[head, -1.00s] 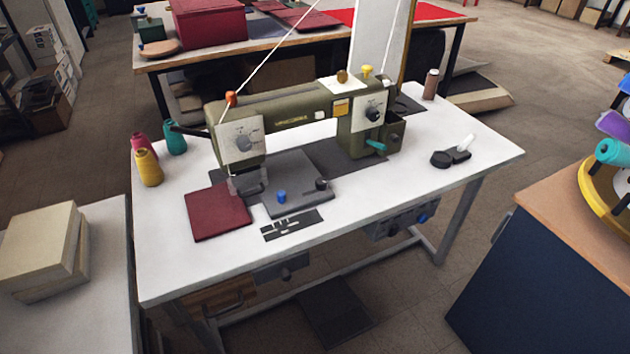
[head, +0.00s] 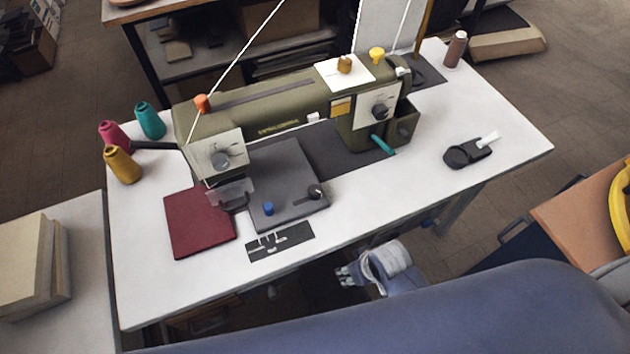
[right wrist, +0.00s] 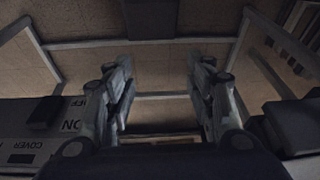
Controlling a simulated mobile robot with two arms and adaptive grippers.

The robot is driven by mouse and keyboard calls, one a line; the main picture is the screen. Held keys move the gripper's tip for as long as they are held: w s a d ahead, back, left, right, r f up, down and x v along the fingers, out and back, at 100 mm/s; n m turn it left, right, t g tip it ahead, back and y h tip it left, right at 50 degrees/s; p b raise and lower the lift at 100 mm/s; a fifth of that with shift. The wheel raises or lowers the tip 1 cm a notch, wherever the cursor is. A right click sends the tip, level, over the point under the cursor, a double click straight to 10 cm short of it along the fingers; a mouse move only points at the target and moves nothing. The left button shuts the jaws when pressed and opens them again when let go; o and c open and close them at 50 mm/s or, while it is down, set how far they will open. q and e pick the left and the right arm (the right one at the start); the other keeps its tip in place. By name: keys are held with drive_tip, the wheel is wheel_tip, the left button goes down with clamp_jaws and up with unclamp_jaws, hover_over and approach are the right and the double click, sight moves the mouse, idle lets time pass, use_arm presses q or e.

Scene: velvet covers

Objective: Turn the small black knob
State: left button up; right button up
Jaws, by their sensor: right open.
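Several dark knobs show in the head view, and I cannot tell which one is meant. A small black knob (head: 316,191) sits on the machine's grey plate, right of a blue knob (head: 268,208). Another black knob (head: 380,110) is on the right dial plate, and a greyer one (head: 221,161) is on the left dial plate. My right gripper (head: 345,275) is just off the table's front edge, below these knobs in the picture, fingers toward the left. In the right wrist view its fingers (right wrist: 158,95) are wide apart with nothing between them. My left gripper is out of view.
The white table (head: 185,290) carries the olive sewing machine (head: 285,105), a dark red pad (head: 200,222), thread cones and a black tool (head: 465,152). The right wrist view shows a lettered panel (right wrist: 50,140) at left and a dark block (right wrist: 290,127) at right.

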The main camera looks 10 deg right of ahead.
wheel_tip(320, 180, up, 20)
drive_tip(key=a+n+y+p, duration=0.1)
drive_tip(key=a+p, duration=0.2)
drive_tip(key=w+a+n, duration=0.1)
drive_tip(key=w+a+n+y, duration=0.1)
drive_tip(key=a, duration=0.1)
drive_tip(key=w+a+n, duration=0.1)
drive_tip(key=w+a, duration=0.1)
drive_tip(key=shift+w+a, duration=0.1)
drive_tip(key=shift+a, duration=0.15)
drive_tip(key=w+a+r+n+g, duration=0.1)
drive_tip(key=w+a+r+n, duration=0.1)
drive_tip(key=w+a+n, duration=0.15)
wheel_tip(320, 180, up, 3)
drive_tip(key=n+g+h, duration=0.2)
drive_tip(key=h, duration=0.1)
hover_over(315, 190)
drive_tip(key=shift+n, duration=0.25)
wheel_tip(315, 190, down, 10)
drive_tip(key=shift+r+p, duration=0.25)
drive_tip(key=shift+p, duration=0.25)
drive_tip(key=c, duration=1.1)
